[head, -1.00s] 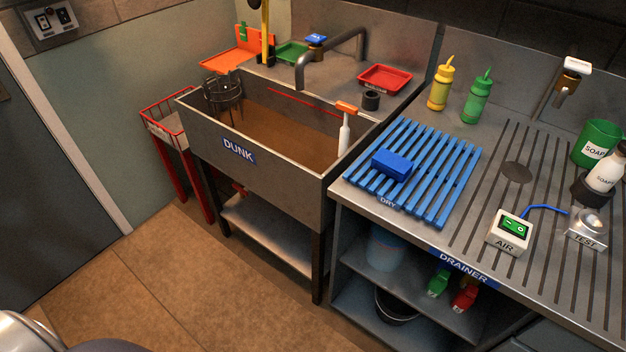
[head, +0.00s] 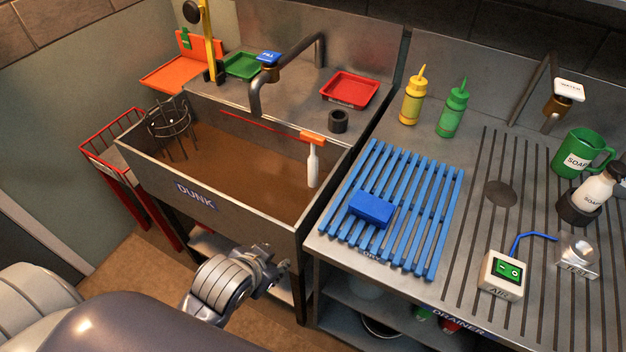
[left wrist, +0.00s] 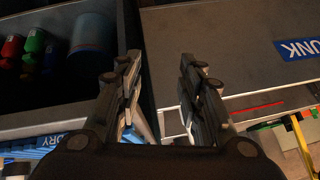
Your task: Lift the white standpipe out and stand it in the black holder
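The white standpipe (head: 312,165) with an orange top (head: 312,138) stands upright in the brown water at the right end of the DUNK sink (head: 250,217). The black holder (head: 338,121) is a short round cup on the ledge behind the sink's right end. My left gripper (head: 278,272) is in front of the sink, below its rim and apart from the standpipe. In the left wrist view its two fingers (left wrist: 160,90) are spread with nothing between them. My right gripper is in neither view.
A blue slatted rack (head: 430,205) with a blue sponge (head: 371,207) lies right of the sink. A grey tap (head: 290,62) arches over the sink's back. A red tray (head: 349,90) sits behind the holder. A wire basket (head: 170,125) hangs at the sink's left end.

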